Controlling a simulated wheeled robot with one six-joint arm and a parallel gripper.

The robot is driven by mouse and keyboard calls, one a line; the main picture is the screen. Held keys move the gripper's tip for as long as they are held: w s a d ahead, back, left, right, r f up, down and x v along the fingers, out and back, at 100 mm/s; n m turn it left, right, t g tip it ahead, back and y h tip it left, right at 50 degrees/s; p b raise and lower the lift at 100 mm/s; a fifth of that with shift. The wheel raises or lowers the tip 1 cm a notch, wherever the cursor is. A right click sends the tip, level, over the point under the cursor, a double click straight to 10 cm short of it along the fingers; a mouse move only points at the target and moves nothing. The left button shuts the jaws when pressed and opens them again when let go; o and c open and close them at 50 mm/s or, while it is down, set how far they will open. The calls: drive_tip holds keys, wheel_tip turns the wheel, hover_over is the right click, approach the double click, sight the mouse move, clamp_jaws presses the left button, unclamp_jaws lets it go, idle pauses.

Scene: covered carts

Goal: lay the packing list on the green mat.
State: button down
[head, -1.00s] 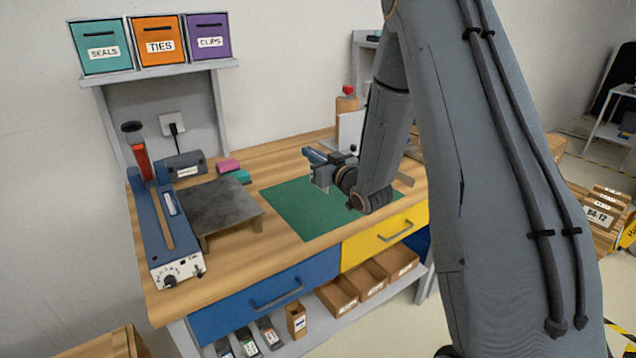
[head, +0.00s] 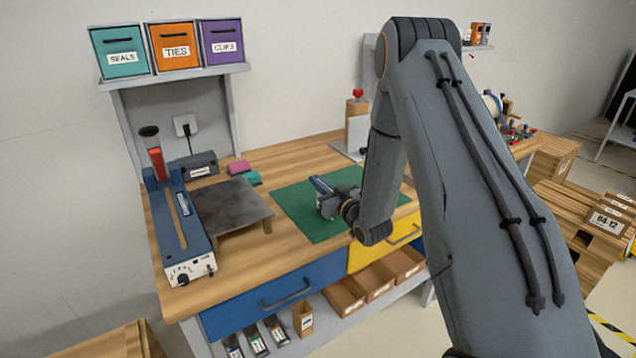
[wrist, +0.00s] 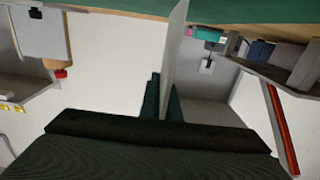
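The green mat (head: 298,209) lies flat on the wooden bench top. My gripper (head: 320,186) is over the mat, low and turned sideways. In the wrist view the picture is upside down, with a green strip of the mat (wrist: 120,9) along the top edge. There my two dark fingers (wrist: 165,100) are shut on a thin pale sheet, the packing list (wrist: 174,50), seen nearly edge-on. The sheet reaches from the fingers up to the mat's strip; whether it touches the mat I cannot tell. In the head view I cannot make the sheet out.
A blue sealer (head: 185,225) and a dark raised plate (head: 232,207) stand left of the mat. Pink (head: 238,167) and teal (head: 252,179) blocks lie behind the plate. A post with a red top (head: 357,105) stands at the back. Bare wood surrounds the mat.

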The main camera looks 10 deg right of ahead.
drive_tip(key=shift+f, duration=0.1)
drive_tip(key=shift+f, duration=0.15)
drive_tip(key=c, duration=2)
unclamp_jaws()
